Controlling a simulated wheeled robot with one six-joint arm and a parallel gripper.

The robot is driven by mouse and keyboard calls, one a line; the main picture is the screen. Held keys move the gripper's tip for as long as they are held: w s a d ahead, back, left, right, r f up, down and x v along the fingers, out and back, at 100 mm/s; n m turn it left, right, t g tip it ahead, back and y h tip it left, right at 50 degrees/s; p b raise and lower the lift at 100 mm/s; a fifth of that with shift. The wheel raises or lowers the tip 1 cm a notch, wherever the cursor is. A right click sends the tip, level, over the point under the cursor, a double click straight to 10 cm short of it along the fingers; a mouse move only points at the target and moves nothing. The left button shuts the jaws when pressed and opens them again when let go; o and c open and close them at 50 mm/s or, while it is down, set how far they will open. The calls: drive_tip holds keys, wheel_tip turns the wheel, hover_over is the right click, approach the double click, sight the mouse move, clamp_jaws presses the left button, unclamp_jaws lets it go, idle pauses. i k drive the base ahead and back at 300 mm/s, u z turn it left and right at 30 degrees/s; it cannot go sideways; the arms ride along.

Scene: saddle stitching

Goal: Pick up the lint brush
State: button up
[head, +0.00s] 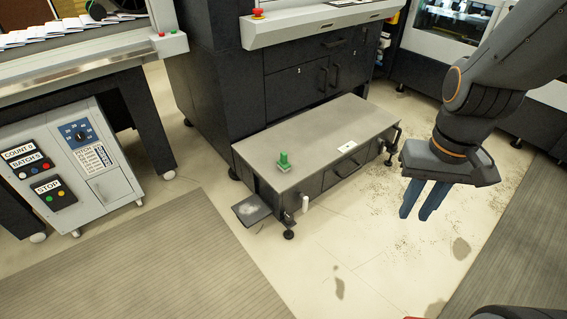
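A small green object with an upright grip on a flat base (284,161) stands on the grey top of a low dark cabinet (330,133). It is the only thing here that looks like the lint brush, though it is too small to see bristles. My gripper (414,216) hangs to the right of the cabinet, over the floor, with its two blue fingers pointing down. The fingers are apart with a narrow gap and nothing between them. The gripper is well away from the green object.
A small white label (347,147) lies on the cabinet top. A dark flat plate with a pale patch (252,209) sticks out low at its left end. A tall dark machine (290,85) stands behind. A grey control box (70,165) is at left. The floor in front is open, with stains.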

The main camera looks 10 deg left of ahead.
sight(282, 164)
drive_tip(key=u, duration=0.25)
drive_tip(key=i, duration=1.4)
drive_tip(key=u, duration=0.2)
